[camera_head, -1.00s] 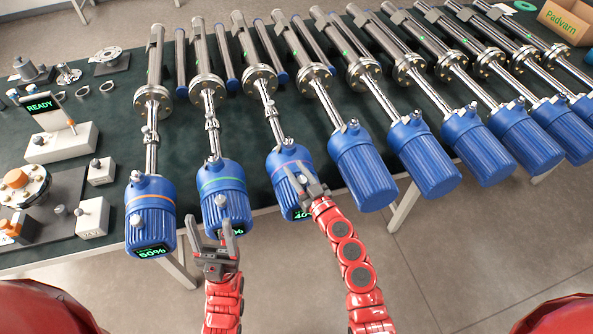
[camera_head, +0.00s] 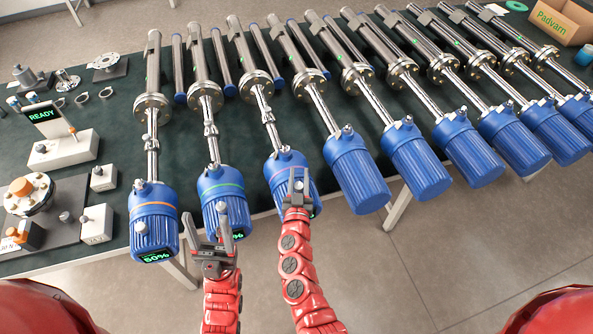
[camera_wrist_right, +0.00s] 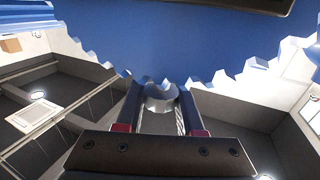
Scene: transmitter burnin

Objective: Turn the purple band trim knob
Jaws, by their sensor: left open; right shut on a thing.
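The purple-band transmitter (camera_head: 285,163) is the third blue housing from the left, with a thin purple-pink band around it. Its trim knob is mostly hidden by my right gripper in the head view. In the right wrist view a grey rounded knob (camera_wrist_right: 160,93) sits between the two fingers, against the blue ribbed housing. My right gripper (camera_head: 298,179) is shut on that knob. The housing's display is nearly all covered. My left gripper (camera_head: 211,228) is open and empty, in front of the lower end of the green-band transmitter (camera_head: 222,187).
The orange-band transmitter (camera_head: 153,212) stands at the left with its display lit. Several more blue transmitters lie in a row to the right. A READY device (camera_head: 62,147), small fittings and a cardboard box (camera_head: 560,22) are on the dark table. Open floor lies in front.

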